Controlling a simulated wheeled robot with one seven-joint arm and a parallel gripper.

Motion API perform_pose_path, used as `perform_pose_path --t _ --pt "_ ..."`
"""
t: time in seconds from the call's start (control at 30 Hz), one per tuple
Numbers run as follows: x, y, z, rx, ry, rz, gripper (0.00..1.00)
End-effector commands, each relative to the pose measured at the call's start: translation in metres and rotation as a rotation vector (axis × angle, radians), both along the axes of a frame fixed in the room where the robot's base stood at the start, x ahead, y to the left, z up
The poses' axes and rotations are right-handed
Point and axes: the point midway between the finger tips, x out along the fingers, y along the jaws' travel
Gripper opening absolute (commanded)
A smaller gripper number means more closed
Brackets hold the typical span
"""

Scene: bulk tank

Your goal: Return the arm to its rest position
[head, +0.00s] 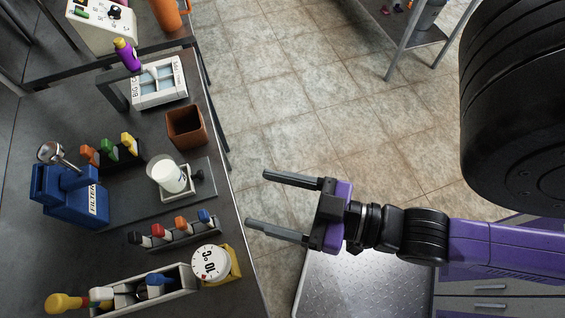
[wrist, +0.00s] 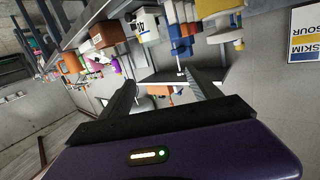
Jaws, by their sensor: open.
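My gripper (head: 268,205) is open and empty in the head view, with its two grey fingers apart and pointing left toward the bench. It hangs just off the right edge of the dark bench (head: 222,262), above the floor and a metal plate. My purple and black arm reaches in from the right. In the wrist view my gripper (wrist: 160,88) shows its two dark fingers spread with nothing between them; the bench items lie beyond, tilted.
The bench holds a blue box (head: 62,198), a white cup (head: 170,178), a brown bin (head: 186,128), a round dial (head: 211,262) and racks of coloured-handled items. A grey metal table (head: 440,38) stands at the top right. Tiled floor (head: 300,90) lies open between.

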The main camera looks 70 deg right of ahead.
Motion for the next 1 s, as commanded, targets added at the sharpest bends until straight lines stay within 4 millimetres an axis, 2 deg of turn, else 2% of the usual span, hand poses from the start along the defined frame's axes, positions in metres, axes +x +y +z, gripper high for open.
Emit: perform_pose_path --t 0.03,0.1,0.23,1.0 --pt "-0.013 -0.006 -0.009 -0.018 0.056 0.004 0.72" --pt "-0.025 -0.011 -0.018 -0.035 0.110 0.007 0.72" --pt "-0.034 -0.017 -0.025 -0.049 0.154 0.009 0.72" --pt "-0.034 -0.017 -0.025 -0.049 0.153 0.008 0.72"
